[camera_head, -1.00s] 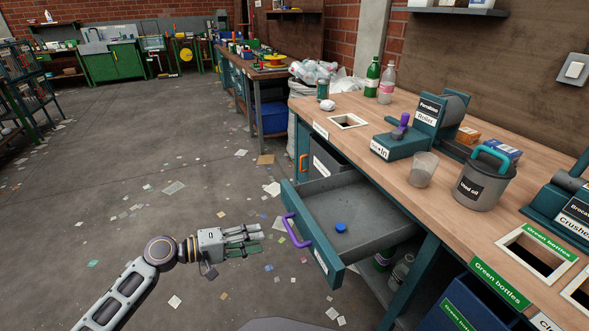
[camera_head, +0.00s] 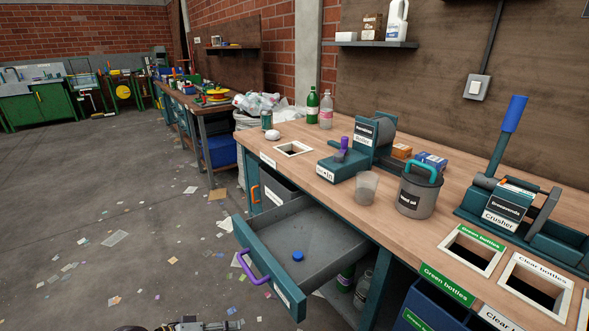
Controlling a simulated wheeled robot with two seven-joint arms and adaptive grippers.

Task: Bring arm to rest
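My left arm shows only at the bottom edge of the head view, with the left gripper (camera_head: 222,325) pointing right and mostly cut off by the frame. I cannot tell whether its fingers are open or shut. It is below and left of the open drawer (camera_head: 268,236), apart from the purple drawer handle (camera_head: 250,268). A blue cap (camera_head: 298,256) lies on the drawer's floor. My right arm and gripper are not in view.
The workbench (camera_head: 330,205) holds a roller machine (camera_head: 342,166), a clear cup (camera_head: 366,187), a used-oil can (camera_head: 413,195), a crusher (camera_head: 503,207), a green bottle (camera_head: 312,104) and a clear bottle (camera_head: 326,111). The littered floor at left is open.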

